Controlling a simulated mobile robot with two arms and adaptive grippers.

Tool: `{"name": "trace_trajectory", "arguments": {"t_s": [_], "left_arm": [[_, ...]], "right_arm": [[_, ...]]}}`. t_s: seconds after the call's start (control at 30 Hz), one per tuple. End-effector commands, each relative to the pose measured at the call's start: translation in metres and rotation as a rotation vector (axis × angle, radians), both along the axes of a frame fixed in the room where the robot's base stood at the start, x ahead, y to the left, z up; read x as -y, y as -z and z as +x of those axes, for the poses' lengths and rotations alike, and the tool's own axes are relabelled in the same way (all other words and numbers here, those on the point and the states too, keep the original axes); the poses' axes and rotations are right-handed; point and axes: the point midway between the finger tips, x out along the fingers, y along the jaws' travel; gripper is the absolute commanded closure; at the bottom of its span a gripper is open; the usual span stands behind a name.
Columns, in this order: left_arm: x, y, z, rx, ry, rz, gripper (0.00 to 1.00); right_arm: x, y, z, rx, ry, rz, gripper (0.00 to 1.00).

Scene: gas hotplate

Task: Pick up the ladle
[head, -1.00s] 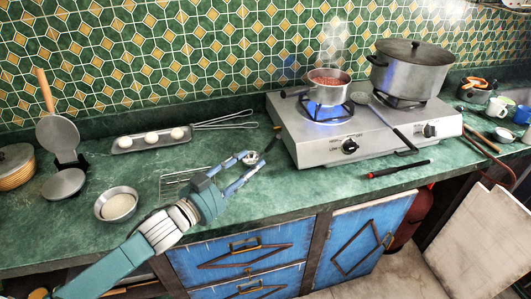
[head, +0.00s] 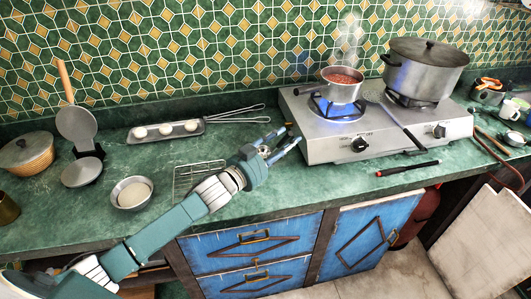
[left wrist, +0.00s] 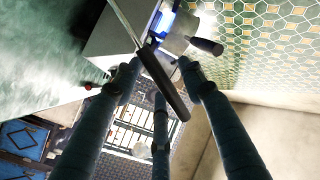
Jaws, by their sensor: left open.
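The ladle (head: 289,127) appears to lie on the green counter just left of the stove, with its dark handle end showing past my fingers in the head view. Its small metal bowl seems to show between my finger bases, mostly hidden. My left gripper (head: 290,134) is open, its fingers reaching to the right around the ladle. In the left wrist view a long black handle (left wrist: 168,88), likely the ladle's, crosses between the spread fingers (left wrist: 158,75). I cannot tell whether any finger touches it. My right gripper is not in view.
A silver gas stove (head: 345,145) is close to my fingertips. It bears a small steaming pan (head: 342,92) over a flame, a large lidded pot (head: 425,78) and a long-handled utensil (head: 408,130). A wire rack (head: 185,180) and a bowl (head: 131,193) lie left of my gripper.

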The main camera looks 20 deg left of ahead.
Motion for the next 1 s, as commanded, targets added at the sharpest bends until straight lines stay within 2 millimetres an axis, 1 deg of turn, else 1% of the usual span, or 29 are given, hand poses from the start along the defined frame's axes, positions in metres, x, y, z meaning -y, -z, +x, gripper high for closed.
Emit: {"name": "trace_trajectory", "arguments": {"t_s": [0.13, 0.33, 0.63, 0.77, 0.87, 1.0], "left_arm": [[0.0, 0.001, 0.0, -0.001, 0.0, 0.001, 0.59], [0.0, 0.001, -0.001, -0.001, -0.001, 0.0, 0.99], [0.0, 0.0, -0.001, 0.0, 0.0, 0.001, 1.0], [0.0, -0.004, 0.0, 0.001, 0.001, 0.001, 1.0], [-0.001, -0.012, 0.0, 0.003, 0.0, 0.001, 1.0], [0.0, -0.034, -0.001, 0.005, 0.001, 0.002, 1.0]], "right_arm": [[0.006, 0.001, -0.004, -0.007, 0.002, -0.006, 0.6], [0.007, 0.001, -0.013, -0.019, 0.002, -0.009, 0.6], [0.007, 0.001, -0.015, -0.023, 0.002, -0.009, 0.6], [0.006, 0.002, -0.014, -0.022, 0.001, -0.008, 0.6], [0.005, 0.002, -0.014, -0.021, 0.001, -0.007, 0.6], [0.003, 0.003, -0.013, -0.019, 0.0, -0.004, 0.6]]}}
